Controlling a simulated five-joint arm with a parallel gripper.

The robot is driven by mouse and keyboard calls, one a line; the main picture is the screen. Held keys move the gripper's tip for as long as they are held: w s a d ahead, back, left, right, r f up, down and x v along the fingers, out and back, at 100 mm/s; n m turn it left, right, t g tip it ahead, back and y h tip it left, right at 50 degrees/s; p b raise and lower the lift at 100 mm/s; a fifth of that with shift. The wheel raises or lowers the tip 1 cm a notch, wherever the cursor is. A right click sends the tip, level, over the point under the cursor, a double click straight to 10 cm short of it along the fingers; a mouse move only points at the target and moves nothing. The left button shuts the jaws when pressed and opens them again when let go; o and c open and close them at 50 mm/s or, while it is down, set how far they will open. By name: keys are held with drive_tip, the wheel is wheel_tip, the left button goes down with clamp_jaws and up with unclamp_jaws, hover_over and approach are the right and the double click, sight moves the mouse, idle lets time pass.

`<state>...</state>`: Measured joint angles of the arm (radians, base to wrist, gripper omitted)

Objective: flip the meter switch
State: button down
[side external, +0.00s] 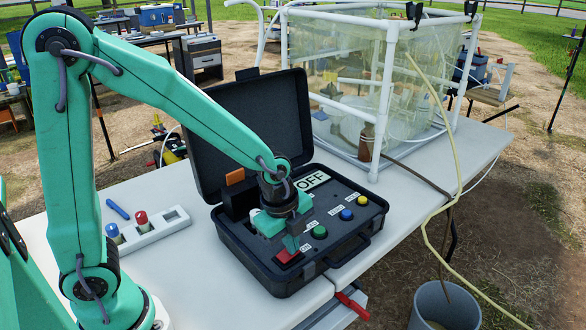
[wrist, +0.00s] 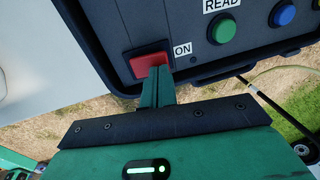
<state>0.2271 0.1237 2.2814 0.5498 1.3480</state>
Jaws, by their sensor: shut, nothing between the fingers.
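The meter is an open black case (side external: 262,262) on the white table, with a panel of buttons and an "OFF" label (side external: 312,179) at its back. The red switch (side external: 288,255) is at the panel's front left corner. It also shows in the wrist view (wrist: 148,62), beside an "ON" label (wrist: 183,49). My gripper (side external: 291,250) is shut and empty, pointing down over the switch. In the wrist view its fingertips (wrist: 158,72) overlap the switch's lower right part. I cannot tell whether they touch it. The fingers hide part of the switch.
Green (side external: 319,232), blue (side external: 346,214) and yellow (side external: 362,200) buttons are on the panel. The raised lid (side external: 255,125) stands behind. A white rack (side external: 150,229) with capped vials is left. A clear glove box (side external: 345,70) stands behind right, with a yellow hose (side external: 459,165) hanging down.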

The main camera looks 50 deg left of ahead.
drive_tip(key=shift+w+f+g, duration=0.1)
drive_tip(key=shift+f+g, duration=0.15)
drive_tip(key=shift+g, duration=0.05)
idle(0.4)
drive_tip(key=shift+s, duration=0.9)
drive_tip(key=shift+r, duration=0.25)
drive_tip(key=shift+r, duration=0.8)
wheel_tip(320, 180, up, 12)
drive_tip(key=s, duration=0.2)
drive_tip(key=shift+s, duration=0.25)
drive_tip(key=shift+f, duration=0.1)
